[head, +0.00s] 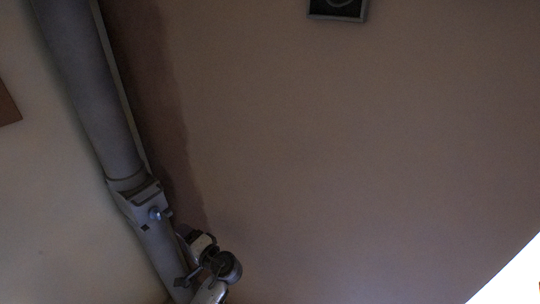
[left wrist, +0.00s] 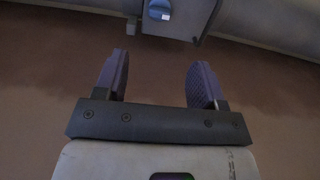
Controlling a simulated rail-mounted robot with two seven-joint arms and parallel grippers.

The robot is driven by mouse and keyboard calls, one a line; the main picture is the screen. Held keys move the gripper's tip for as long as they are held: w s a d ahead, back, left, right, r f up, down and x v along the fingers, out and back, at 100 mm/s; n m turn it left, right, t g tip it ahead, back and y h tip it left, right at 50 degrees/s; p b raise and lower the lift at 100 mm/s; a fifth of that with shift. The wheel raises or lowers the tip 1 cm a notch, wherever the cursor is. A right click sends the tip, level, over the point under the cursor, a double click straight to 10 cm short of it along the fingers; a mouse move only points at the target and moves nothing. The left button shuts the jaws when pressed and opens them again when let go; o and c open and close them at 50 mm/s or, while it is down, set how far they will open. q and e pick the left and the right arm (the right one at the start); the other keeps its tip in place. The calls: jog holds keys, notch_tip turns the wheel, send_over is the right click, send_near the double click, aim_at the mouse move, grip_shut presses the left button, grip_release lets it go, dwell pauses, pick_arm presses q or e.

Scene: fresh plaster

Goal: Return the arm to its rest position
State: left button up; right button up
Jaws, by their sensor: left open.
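My left gripper (head: 183,257) is at the bottom left of the head view, close beside a thick grey pipe-like shape. In the left wrist view my left gripper (left wrist: 158,70) shows its two dark purple ridged fingers wide apart, with nothing between them. Its fingers point at a grey bracket-like part with a blue round knob (left wrist: 159,9), and a gap shows between the fingertips and that part. My right gripper is in neither view.
The grey pipe-like shape (head: 88,85) runs diagonally down the left side, with a collar (head: 138,198) low on it. A darker plaster strip (head: 155,90) borders it on a pale wall (head: 360,150). A dark-framed object (head: 337,10) is at the top. The wall's middle is clear.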

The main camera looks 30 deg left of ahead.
pick_arm(q)
jog(key=s+d+t+h, duration=0.3)
jog(key=d+t+h, duration=0.3)
jog(key=d+h, duration=0.95)
jog(key=s+d+f+g+h, duration=0.1)
jog(key=s+d+f+g, duration=0.2)
jog(key=s, duration=0.5)
jog(key=s+d+f+h, duration=0.1)
jog(key=s+d+f, duration=0.3)
jog(key=s, duration=0.5)
jog(key=s+d+f+g+h, duration=0.1)
jog(key=s+d+f+g, duration=0.1)
jog(key=s+f, duration=0.45)
notch_tip(320, 180, up, 40)
jog(key=s+p, duration=0.1)
jog(key=p, duration=3.7)
jog(key=shift+a+m+p, duration=0.2)
jog(key=shift+m+p, duration=0.15)
jog(key=shift+m, duration=0.05)
jog(key=shift+f+y, duration=0.1)
jog(key=shift+y, duration=0.15)
